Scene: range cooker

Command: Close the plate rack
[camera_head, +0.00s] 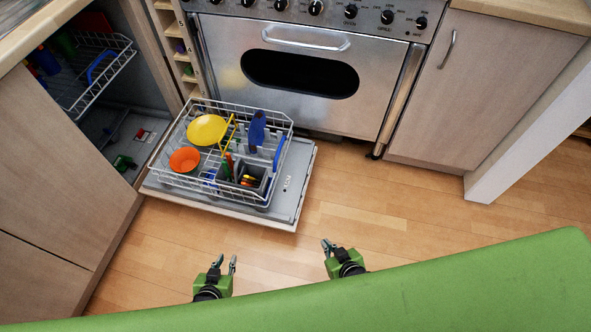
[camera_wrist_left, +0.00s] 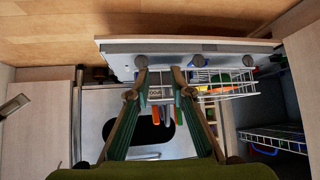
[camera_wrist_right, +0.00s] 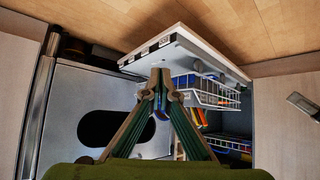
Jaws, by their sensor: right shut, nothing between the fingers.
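The lower plate rack (camera_head: 282,122), a white wire basket, is pulled out over the lowered dishwasher door (camera_head: 300,165). It holds a yellow plate (camera_head: 207,130), an orange bowl (camera_head: 184,160), a blue item (camera_head: 257,128) and a dark cutlery basket (camera_head: 252,178). It also shows in the left wrist view (camera_wrist_left: 240,76) and right wrist view (camera_wrist_right: 215,93). My left gripper (camera_head: 225,262) is open and empty, in front of the door and apart from it. My right gripper (camera_head: 329,246) is shut and empty, right of the door's front corner, touching nothing visible.
An upper rack (camera_head: 105,72) with coloured items sits inside the dishwasher at left. A steel range cooker (camera_head: 225,50) stands behind the rack. A cabinet (camera_head: 485,90) is at right. The wooden floor (camera_head: 400,210) is clear.

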